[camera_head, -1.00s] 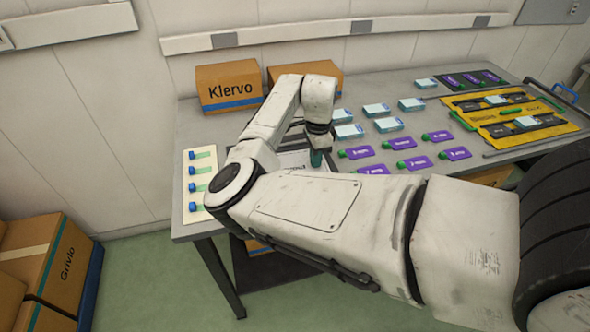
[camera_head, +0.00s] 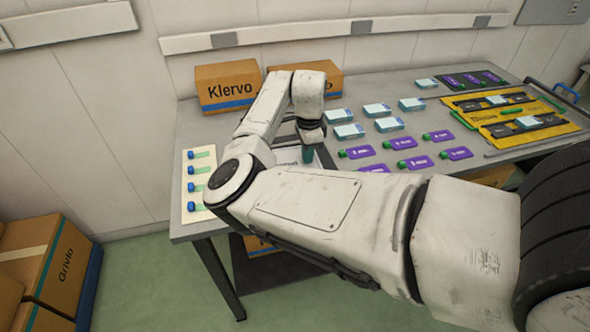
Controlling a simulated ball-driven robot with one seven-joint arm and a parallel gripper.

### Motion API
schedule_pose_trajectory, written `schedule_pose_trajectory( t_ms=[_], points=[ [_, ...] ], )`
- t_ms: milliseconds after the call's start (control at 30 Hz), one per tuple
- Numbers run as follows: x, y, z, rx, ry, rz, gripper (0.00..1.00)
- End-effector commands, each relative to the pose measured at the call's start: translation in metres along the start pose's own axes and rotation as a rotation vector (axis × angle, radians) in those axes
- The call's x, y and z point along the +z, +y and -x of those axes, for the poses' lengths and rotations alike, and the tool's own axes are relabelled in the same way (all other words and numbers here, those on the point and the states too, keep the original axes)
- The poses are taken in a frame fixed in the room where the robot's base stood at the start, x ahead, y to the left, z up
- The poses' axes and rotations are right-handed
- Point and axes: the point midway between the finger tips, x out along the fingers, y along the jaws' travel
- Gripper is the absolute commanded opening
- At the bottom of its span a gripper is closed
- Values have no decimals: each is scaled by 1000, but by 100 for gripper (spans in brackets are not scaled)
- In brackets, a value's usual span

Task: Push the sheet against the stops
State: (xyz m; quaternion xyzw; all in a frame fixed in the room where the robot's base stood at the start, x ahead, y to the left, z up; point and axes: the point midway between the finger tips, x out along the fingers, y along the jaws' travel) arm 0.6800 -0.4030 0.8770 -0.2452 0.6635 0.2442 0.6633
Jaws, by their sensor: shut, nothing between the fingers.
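A white sheet with dark print (camera_head: 287,157) lies on the grey table. Only a small part of it shows, as my arm covers the rest. My gripper (camera_head: 308,155) points down at the right part of the sheet. Its fingers look shut and hold nothing. They are small and partly hidden behind my arm, so I cannot tell whether they touch the sheet. The stops cannot be made out behind the arm.
A Klervo carton (camera_head: 228,88) stands behind.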

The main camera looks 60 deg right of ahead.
Motion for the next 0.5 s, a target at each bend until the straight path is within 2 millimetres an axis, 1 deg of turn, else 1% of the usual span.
schedule_pose_trajectory(
  t_ms=[33, 500],
  points=[
    [2, -1, -4, 2, -5, 2, 0],
    [12, -10, -6, 2, -7, 3, 0]
  ],
)
